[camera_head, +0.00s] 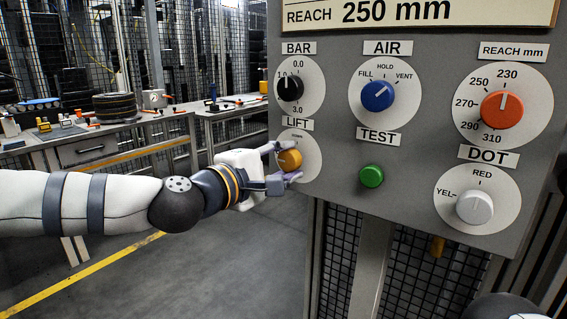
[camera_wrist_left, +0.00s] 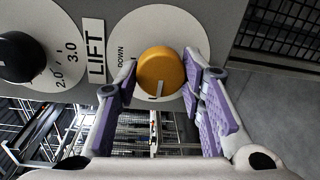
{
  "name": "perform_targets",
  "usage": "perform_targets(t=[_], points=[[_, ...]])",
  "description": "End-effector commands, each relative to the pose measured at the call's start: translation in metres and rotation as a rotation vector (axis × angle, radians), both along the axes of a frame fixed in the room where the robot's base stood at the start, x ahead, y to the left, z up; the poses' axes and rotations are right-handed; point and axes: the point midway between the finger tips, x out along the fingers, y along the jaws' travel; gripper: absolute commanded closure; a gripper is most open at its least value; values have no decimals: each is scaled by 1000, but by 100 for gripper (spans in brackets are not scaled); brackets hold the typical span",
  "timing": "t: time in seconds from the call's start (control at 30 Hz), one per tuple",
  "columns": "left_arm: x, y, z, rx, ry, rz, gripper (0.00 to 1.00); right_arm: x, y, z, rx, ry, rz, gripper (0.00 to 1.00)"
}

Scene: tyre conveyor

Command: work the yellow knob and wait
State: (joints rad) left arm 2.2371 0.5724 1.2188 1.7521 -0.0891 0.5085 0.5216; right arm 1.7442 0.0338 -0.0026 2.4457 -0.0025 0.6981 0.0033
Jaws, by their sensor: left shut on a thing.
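The yellow knob (camera_head: 289,160) sits on the white LIFT dial (camera_head: 309,165) at the panel's lower left. My left gripper (camera_head: 285,161) is shut on the yellow knob, one finger above and one below it. In the left wrist view the yellow knob (camera_wrist_left: 160,70) is between the purple-padded fingers (camera_wrist_left: 161,84). Its pale pointer points down in that view, which is toward the left on the panel. The DOWN mark shows at the top of the dial. Another mark near the pointer is mostly hidden. My right gripper is not in view.
The grey panel (camera_head: 420,140) also bears a black BAR knob (camera_head: 290,87), blue AIR knob (camera_head: 377,95), orange REACH knob (camera_head: 502,106), white DOT knob (camera_head: 475,207) and green TEST button (camera_head: 371,176). A sign (camera_head: 400,12) reads REACH 250 mm. Workbenches (camera_head: 95,145) stand behind at left.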

Motion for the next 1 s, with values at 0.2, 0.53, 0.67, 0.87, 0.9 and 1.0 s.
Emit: perform_targets(t=[0.2,0.53,0.67,0.87,0.9,1.0], points=[[0,0,0,-12,11,-1,92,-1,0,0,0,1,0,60],[0,0,0,-13,11,-1,57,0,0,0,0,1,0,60],[0,0,0,-13,10,-1,44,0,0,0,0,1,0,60],[0,0,0,-12,10,0,44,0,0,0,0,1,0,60],[-2,1,0,-12,10,0,44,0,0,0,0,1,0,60],[-12,10,1,-12,10,1,44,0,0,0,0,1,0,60]])
